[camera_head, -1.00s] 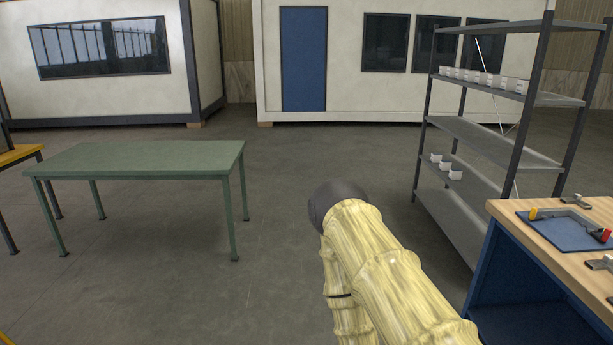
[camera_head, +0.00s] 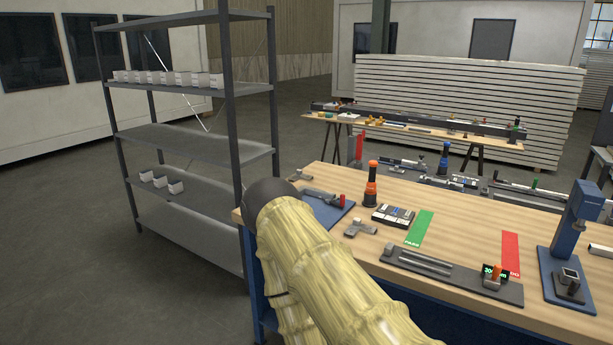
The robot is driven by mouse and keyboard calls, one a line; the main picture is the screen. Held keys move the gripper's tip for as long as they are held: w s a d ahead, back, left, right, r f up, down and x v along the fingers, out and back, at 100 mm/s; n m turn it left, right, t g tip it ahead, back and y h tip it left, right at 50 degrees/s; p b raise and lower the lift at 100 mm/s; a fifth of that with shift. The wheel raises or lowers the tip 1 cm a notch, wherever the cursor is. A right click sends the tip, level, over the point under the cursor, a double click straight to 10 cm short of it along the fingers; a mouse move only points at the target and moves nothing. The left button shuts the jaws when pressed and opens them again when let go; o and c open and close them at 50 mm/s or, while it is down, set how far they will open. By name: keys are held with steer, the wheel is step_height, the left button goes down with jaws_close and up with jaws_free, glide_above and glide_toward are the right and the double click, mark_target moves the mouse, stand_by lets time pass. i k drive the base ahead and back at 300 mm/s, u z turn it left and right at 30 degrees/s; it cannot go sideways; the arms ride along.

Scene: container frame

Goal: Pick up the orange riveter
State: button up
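A black and orange upright tool (camera_head: 371,185) stands on the wooden workbench top (camera_head: 455,215), right of the blue mat (camera_head: 331,213). A dark tool with a red end (camera_head: 325,197) lies on this mat, partly hidden by my arm. I cannot tell for certain which of these is the orange riveter. My arm, in its yellowish cover, rises from the bottom of the picture in front of the bench's left end. My gripper is not in view.
A metal shelf rack (camera_head: 190,133) with small white boxes stands left of the bench. Red (camera_head: 510,252) and green (camera_head: 419,228) strips, a tool tray (camera_head: 450,275) and a blue press (camera_head: 570,235) crowd the bench. Floor at left is clear.

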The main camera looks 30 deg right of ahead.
mark_target(370, 185)
steer(key=z, duration=0.75)
steer(key=i, duration=1)
steer(key=z, duration=0.6)
